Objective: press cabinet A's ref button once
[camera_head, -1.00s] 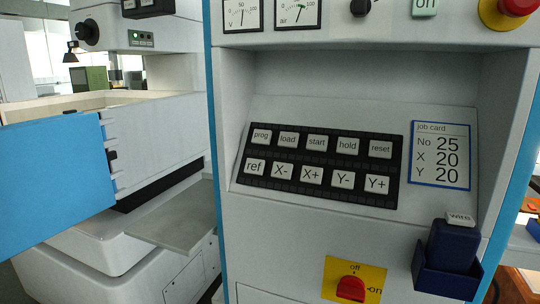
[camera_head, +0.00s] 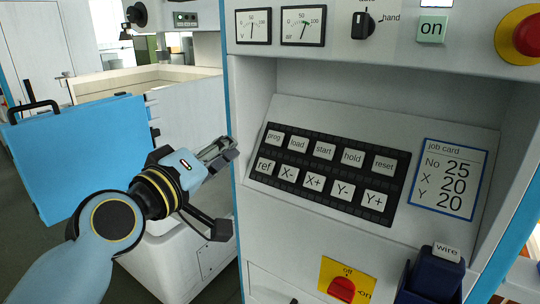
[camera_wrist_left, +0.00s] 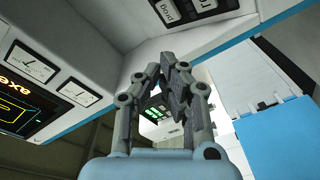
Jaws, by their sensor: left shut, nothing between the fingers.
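Cabinet A's likely panel is the sloped black keypad (camera_head: 330,172) in the recess of the pale cabinet. Its ref button (camera_head: 265,167) is the white key at the left end of the lower row, beside X-, with prog above it. My left gripper (camera_head: 222,150) is left of the keypad, in front of the cabinet's blue left edge, apart from the ref button and empty. In the left wrist view its fingers (camera_wrist_left: 174,66) come together at the tips. My right gripper is not in view.
A job card (camera_head: 448,177) is right of the keypad. Above are two gauges (camera_head: 303,26), a green on key (camera_head: 432,29) and a red stop knob (camera_head: 528,36). Below are a red off/on switch (camera_head: 342,289) and a blue wire holder (camera_head: 432,278). A blue panel (camera_head: 85,150) stands at left.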

